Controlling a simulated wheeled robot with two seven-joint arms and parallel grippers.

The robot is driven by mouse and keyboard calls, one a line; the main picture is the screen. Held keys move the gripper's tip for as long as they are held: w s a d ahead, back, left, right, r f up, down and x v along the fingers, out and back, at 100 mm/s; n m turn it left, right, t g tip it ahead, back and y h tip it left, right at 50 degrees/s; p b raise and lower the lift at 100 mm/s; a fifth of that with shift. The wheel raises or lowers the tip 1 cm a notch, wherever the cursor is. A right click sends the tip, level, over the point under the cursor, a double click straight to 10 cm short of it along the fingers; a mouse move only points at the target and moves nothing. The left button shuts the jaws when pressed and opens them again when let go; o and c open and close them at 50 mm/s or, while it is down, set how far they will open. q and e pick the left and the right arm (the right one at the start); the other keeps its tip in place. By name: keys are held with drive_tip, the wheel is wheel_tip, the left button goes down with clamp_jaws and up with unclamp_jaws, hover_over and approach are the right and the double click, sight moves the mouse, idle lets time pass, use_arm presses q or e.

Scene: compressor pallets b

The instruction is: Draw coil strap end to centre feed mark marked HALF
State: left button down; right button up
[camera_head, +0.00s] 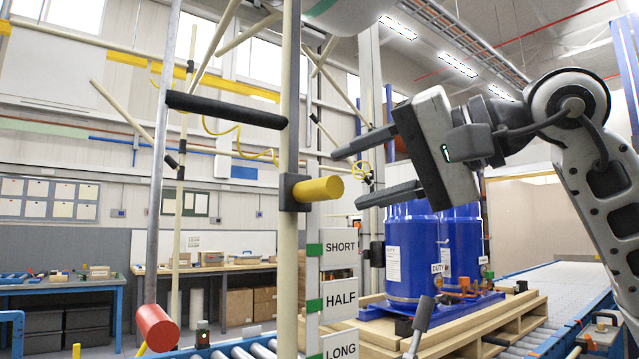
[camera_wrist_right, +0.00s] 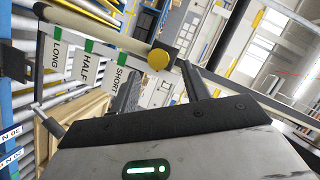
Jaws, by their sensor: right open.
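My right gripper (camera_head: 345,177) is open, its two dark fingers pointing left toward a cream post. A yellow cylinder (camera_head: 320,189) in a black clamp on that post lies just beyond the fingertips. In the right wrist view the yellow end (camera_wrist_right: 159,60) appears between the fingertips, with no visible contact. The HALF sign (camera_head: 340,299) hangs below it, between the SHORT sign (camera_head: 340,247) and the LONG sign (camera_head: 341,346), each beside a green band. HALF also shows in the right wrist view (camera_wrist_right: 86,70). I cannot identify a strap end for certain. My left gripper is not in view.
Blue compressor tanks (camera_head: 411,250) stand on a wooden pallet (camera_head: 455,329) behind the signs. A red cylinder (camera_head: 157,327) is on another post at lower left. A roller conveyor (camera_head: 262,350) runs along the bottom, and a workbench (camera_head: 205,268) stands behind. Several posts and bars crowd the left side.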

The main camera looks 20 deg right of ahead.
sight(296, 198)
drive_tip(key=p+x, duration=0.1)
drive_tip(key=x, duration=0.4)
drive_tip(key=shift+w+a, duration=0.25)
drive_tip(key=shift+w+a+f, duration=0.2)
drive_tip(key=shift+w+a, duration=0.05)
drive_tip(key=shift+w, duration=0.1)
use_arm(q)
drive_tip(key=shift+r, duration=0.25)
